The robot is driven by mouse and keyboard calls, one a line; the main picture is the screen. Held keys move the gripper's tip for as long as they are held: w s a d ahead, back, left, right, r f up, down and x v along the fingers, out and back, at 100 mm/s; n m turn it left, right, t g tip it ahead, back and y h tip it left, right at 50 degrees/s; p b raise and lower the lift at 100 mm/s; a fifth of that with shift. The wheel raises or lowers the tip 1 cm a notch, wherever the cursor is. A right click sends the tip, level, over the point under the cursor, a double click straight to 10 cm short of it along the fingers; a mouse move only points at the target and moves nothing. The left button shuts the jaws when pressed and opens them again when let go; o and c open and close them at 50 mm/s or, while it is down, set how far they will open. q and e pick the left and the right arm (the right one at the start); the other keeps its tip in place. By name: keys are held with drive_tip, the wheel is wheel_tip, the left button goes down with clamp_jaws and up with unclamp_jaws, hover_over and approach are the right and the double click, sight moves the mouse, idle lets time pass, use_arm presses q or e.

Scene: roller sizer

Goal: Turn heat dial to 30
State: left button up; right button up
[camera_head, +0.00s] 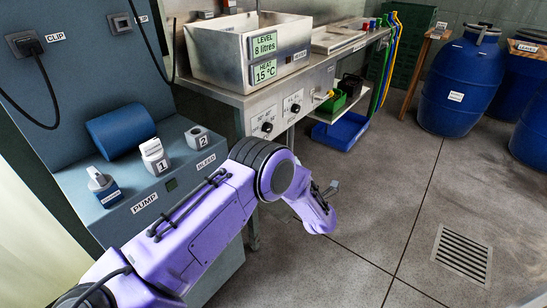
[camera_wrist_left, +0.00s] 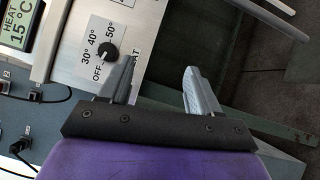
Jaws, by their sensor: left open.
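The heat dial (camera_wrist_left: 108,51) is a black knob on a white plate marked OFF, 30°, 40° and 50° in the left wrist view. Its exact pointer position is too small to read surely. In the head view two black dials, a left one (camera_head: 267,127) and a right one (camera_head: 295,108), sit on the steel bench front; their labels are too small to read. The heat display (camera_head: 265,71) reads 15 °C. My left gripper (camera_head: 328,188) is open and empty, in front of the bench. In its wrist view the fingers (camera_wrist_left: 158,70) are apart, with the dial beyond the left finger, not between them.
A steel tank (camera_head: 215,58) stands on the bench above the dials. The blue-grey pump unit (camera_head: 95,185) is at the left, beneath part of my left arm. Open floor is at the right.

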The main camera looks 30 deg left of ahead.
use_arm(q)
drive_tip(key=w+r+n+g+y+b, duration=0.2)
drive_tip(key=w+n+g+y+b, duration=0.1)
drive_tip(key=n, duration=0.6)
drive_tip(key=n+g+b, duration=0.4)
drive_tip(key=n+g, duration=0.4)
drive_tip(key=n, duration=0.6)
approach(270, 129)
drive_tip(key=shift+y, duration=0.3)
drive_tip(key=a, duration=0.8)
drive_tip(key=shift+w+a+f+b, duration=0.2)
drive_tip(key=shift+w+b, duration=0.1)
drive_tip(key=shift+b, duration=0.05)
use_arm(e)
wheel_tip(270, 129, down, 11)
use_arm(q)
drive_tip(key=c, duration=1.1)
